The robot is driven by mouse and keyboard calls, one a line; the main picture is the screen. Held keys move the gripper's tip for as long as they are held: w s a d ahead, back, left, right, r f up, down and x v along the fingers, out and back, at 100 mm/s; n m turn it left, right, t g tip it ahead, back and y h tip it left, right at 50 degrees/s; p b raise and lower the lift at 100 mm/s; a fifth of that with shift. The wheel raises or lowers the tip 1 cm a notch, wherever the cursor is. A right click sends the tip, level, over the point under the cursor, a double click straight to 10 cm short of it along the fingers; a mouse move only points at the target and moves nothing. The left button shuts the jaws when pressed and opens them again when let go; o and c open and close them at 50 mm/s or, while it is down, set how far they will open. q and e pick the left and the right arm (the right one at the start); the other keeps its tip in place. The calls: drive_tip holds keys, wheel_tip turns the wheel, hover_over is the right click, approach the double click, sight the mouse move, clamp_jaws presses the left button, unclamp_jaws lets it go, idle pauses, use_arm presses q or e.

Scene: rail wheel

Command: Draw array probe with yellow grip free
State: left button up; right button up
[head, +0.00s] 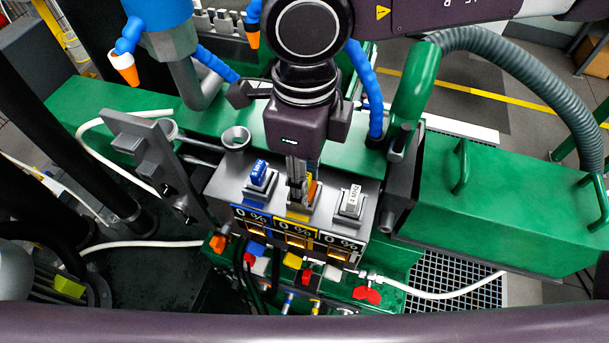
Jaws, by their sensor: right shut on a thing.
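My right gripper (298,182) points down over the middle slot of a grey holder block (222,183). Its fingers are shut on the probe with the yellow grip (314,190), which is mostly hidden behind them. Only a small yellow-orange part shows beside the fingers, and I cannot tell how deep the probe sits in its slot. A probe with a blue label (260,173) stands in the left slot, and one with a white label (352,202) in the right slot. I do not make out my left gripper.
Displays reading 0 % (297,227) line the holder's front, with coloured fittings (367,294) and hoses below. A grey cup (236,139) and a grey bracket (150,150) stand left. Blue jointed nozzles (373,90) hang close to my right arm. A green housing (500,205) fills the right.

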clamp_jaws()
drive_tip(key=shift+r, duration=0.15)
drive_tip(key=shift+r, duration=0.1)
drive_tip(key=shift+r+p, duration=0.45)
drive_tip(key=shift+r, duration=0.55)
drive_tip(key=shift+r, duration=0.15)
drive_tip(key=shift+r+p, duration=0.55)
drive_tip(key=shift+r, duration=1.3)
